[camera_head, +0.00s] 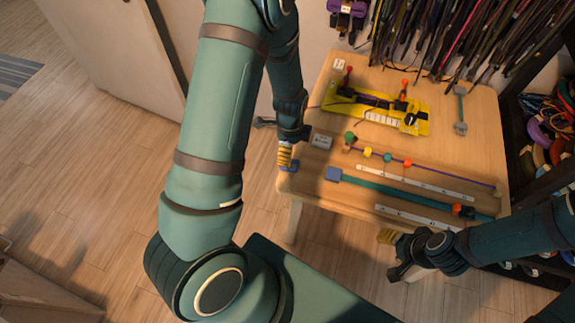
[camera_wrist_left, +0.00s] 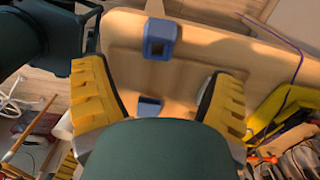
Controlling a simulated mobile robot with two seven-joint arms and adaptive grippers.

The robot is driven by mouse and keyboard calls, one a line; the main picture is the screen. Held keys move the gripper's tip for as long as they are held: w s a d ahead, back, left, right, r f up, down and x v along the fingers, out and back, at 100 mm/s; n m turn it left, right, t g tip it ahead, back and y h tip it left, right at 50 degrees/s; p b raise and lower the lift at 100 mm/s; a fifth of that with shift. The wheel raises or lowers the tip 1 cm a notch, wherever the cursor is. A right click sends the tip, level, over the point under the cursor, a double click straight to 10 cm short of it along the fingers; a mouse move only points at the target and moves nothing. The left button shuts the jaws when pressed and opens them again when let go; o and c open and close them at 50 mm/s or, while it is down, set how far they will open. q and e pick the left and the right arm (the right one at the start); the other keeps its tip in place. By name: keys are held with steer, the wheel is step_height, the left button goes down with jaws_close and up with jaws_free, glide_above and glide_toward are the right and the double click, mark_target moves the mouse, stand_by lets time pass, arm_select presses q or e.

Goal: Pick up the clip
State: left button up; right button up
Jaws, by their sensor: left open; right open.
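A small blue piece, which looks like the clip (camera_head: 289,166), lies at the table's left edge, partly covered by my left gripper (camera_head: 286,153). In the left wrist view the clip (camera_wrist_left: 150,106) shows between the two spread yellow fingers, its lower part hidden by my gripper's body. That gripper is open and holds nothing. A larger blue block (camera_head: 333,173) ends a teal cord (camera_head: 400,191); this block also shows in the left wrist view (camera_wrist_left: 160,39), beyond the fingers. My right gripper (camera_head: 392,255) is open and empty, off the table's front edge.
The wooden table (camera_head: 465,155) carries a yellow board (camera_head: 375,108), a beaded purple cord (camera_head: 430,168), white rulers (camera_head: 415,182) and a small pale block (camera_head: 322,141) near my left gripper. Cords hang at the back. A dark shelf (camera_head: 530,135) stands on the right.

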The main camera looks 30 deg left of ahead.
arm_select(q)
step_height(320, 180, down, 4)
steer(key=shift+r, duration=0.25)
steer(key=shift+s+a+f+b, duration=0.1)
steer(key=shift+f+b, duration=0.25)
steer(key=shift+f, duration=1)
steer(key=shift+a+f+b, duration=0.1)
steer(key=shift+f+b, duration=0.25)
steer(key=shift+f, duration=1)
steer(key=c, duration=0.9)
